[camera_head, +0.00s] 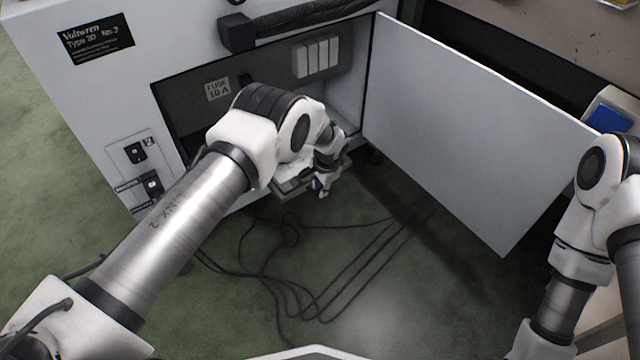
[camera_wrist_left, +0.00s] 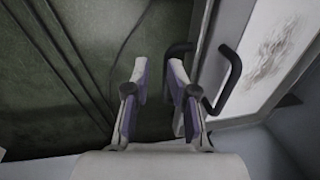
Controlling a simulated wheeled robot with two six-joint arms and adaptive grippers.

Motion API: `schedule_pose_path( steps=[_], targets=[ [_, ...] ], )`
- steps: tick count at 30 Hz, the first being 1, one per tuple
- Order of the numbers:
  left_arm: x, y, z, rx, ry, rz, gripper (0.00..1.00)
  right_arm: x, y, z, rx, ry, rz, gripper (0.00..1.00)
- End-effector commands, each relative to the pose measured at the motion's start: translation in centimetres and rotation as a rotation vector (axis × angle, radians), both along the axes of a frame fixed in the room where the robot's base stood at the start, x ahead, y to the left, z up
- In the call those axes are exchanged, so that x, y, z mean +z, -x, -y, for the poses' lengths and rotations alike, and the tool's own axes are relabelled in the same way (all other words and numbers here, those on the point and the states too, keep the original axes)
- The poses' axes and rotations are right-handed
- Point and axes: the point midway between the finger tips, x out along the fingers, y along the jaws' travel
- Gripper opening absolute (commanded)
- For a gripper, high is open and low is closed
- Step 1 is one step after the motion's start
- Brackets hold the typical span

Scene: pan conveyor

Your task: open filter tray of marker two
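The filter tray (camera_head: 290,188) juts a little from the bottom of the open compartment in the head view, partly hidden by my left arm. In the left wrist view the tray (camera_wrist_left: 280,50) has a pale surface with grey smudges and black handle parts (camera_wrist_left: 233,75) on its near side. My left gripper (camera_head: 328,180) is at the tray's front edge. In the left wrist view the gripper (camera_wrist_left: 158,72) has its fingers apart with nothing clearly between them. Its right finger overlaps a black handle part; contact cannot be told. My right gripper is out of view.
The machine (camera_head: 90,80) carries a "No.2" label. Its door (camera_head: 470,130) stands wide open to the right. A fuse label and switches (camera_head: 318,57) are inside the compartment. Black cables (camera_head: 290,280) lie on the green floor below. My right arm is at the right edge.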

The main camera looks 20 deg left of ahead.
Motion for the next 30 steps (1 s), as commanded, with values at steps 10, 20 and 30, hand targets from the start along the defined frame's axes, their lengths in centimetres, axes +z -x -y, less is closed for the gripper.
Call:
schedule_pose_path(
  steps=[10, 20, 30],
  targets=[
    [1.4, 0.3, 0.2, 0.001, 0.0, -0.004, 0.21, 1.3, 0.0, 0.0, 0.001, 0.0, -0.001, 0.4],
    [4.2, 0.5, 0.6, 0.0, 0.0, -0.001, 0.21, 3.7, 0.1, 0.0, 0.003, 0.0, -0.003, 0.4],
    [7.0, 0.8, 1.1, 0.0, 0.0, 0.0, 0.21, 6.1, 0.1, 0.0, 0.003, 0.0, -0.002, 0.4]
  ],
)
